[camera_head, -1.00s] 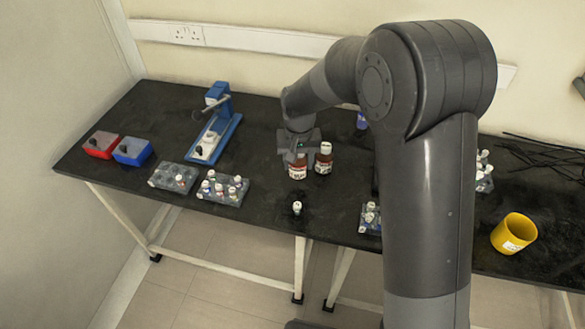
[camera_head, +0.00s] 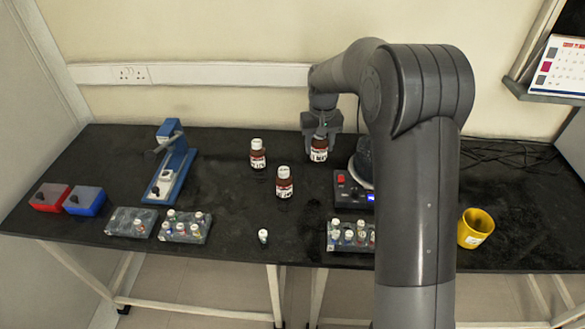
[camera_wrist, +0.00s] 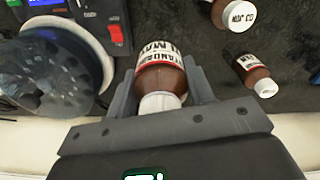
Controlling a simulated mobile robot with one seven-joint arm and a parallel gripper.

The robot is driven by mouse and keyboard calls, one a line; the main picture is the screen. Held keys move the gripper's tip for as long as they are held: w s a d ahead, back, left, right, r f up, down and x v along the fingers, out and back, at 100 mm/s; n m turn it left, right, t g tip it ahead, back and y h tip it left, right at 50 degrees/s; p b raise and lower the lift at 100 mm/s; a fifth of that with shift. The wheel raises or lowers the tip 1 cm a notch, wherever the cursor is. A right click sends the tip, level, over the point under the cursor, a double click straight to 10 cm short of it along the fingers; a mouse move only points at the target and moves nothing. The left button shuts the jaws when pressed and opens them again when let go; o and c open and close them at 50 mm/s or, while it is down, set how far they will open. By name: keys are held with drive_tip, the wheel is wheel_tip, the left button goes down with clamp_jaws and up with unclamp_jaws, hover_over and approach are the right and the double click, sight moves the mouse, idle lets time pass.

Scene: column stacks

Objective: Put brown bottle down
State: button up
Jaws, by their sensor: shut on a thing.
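My gripper (camera_head: 320,145) is shut on a brown bottle (camera_head: 319,153) with a white label, near the back of the black table (camera_head: 230,225). The held bottle (camera_wrist: 160,70) is between the two fingers in the wrist view, its white cap toward the palm. It looks upright in the head view; I cannot tell whether its base touches the table. Two similar brown bottles with white caps stand to the left, one farther back (camera_head: 258,158) and one nearer the front (camera_head: 284,187). Both also show at the right of the wrist view.
A dark device with a red switch (camera_head: 341,180) stands close to the right of the held bottle, partly behind my arm. Vial racks (camera_head: 185,232) and a small lone vial (camera_head: 263,236) are nearer the front. A yellow cup (camera_head: 475,228) stands at right.

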drive_tip(key=w+d, duration=0.3)
drive_tip(key=w, duration=0.1)
drive_tip(key=w+a+f, duration=0.1)
drive_tip(key=a+f, duration=0.1)
drive_tip(key=a, duration=0.1)
drive_tip(key=w+a+f, duration=0.1)
drive_tip(key=a+f, duration=0.1)
drive_tip(key=a, duration=0.2)
drive_tip(key=w+a+f, duration=0.1)
drive_tip(key=a+f, duration=0.2)
drive_tip(key=shift+a, duration=0.4)
drive_tip(key=shift+a+f, duration=0.1)
drive_tip(key=shift+f, duration=1.95)
drive_tip(key=shift+f, duration=0.2)
drive_tip(key=o, duration=1.1)
